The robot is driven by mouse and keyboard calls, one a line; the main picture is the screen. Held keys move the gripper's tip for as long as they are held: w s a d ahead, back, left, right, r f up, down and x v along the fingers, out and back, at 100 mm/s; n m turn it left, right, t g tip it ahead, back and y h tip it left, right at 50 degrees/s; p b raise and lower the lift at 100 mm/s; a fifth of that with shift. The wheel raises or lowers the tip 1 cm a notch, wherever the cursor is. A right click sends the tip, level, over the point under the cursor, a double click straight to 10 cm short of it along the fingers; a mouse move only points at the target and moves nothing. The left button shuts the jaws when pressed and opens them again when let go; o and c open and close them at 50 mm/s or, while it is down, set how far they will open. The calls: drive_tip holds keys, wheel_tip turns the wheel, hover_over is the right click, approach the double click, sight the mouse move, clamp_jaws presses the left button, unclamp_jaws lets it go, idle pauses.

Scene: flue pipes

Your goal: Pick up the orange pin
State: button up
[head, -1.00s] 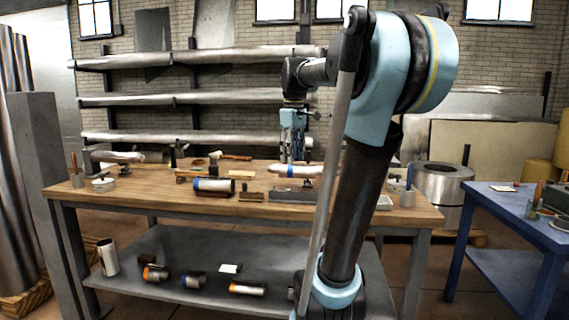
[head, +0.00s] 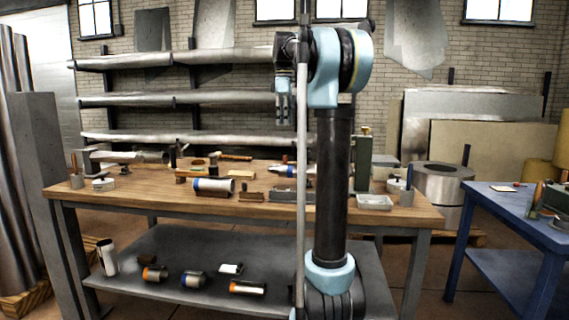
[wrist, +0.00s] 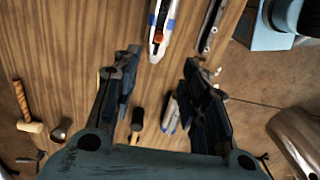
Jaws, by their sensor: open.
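My gripper (head: 284,122) is raised above the workbench (head: 130,185) in the head view. In the wrist view my gripper (wrist: 160,60) has its two fingers spread wide, with nothing held between them. A small orange-red spot, possibly the orange pin (wrist: 158,38), shows on a whitish pipe piece with blue bands (wrist: 161,20), just past the fingertips. That pipe piece lies on the wooden top and runs out of the top of the wrist view. In the head view the orange pin is too small to make out.
Pipes with orange and blue bands lie on the lower shelf (head: 210,245). A blue table (head: 505,215) stands right.

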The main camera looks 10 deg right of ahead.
approach(285, 156)
drive_tip(key=f, duration=0.3)
drive_tip(key=w+f, duration=0.1)
drive_tip(key=f, duration=0.1)
drive_tip(key=shift+a+f, duration=0.15)
drive_tip(key=shift+d+f, duration=0.15)
drive_tip(key=shift+f, duration=1.15)
drive_tip(key=shift+d+f, duration=0.1)
drive_tip(key=shift+f, duration=1.15)
clamp_jaws()
